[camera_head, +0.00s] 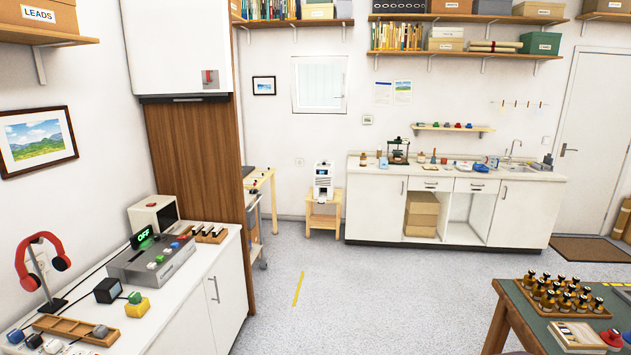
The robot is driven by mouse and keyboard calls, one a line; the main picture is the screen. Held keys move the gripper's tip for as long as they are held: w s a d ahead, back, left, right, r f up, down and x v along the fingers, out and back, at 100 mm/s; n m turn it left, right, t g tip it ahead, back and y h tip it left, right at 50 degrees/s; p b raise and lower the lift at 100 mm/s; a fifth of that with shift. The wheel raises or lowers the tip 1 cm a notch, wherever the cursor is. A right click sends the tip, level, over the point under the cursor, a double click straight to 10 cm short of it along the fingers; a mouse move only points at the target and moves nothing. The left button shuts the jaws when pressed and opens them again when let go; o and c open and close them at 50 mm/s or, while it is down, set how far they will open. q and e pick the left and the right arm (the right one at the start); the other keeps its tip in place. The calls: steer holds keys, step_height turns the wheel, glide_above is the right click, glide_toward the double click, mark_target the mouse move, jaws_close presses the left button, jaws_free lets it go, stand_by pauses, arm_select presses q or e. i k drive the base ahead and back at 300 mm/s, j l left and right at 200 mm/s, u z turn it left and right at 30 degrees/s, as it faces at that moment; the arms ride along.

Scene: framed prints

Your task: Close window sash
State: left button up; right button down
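A small white-framed window (320,84) is set in the far white wall, at the upper middle of the view. Its pale sash sits at the frame, and its right side looks slightly skewed. It is too small and far to tell how wide the sash stands open. Neither of my grippers is in view.
A white counter (453,213) with sink stands right of the window. A white machine on a wooden stool (321,221) is below it. A tall wooden cabinet side (197,150) and a bench (175,290) flank the left; a table (500,290) is at right. Grey floor (340,290) between is clear.

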mark_target(293, 61)
steer(key=i, duration=6.8)
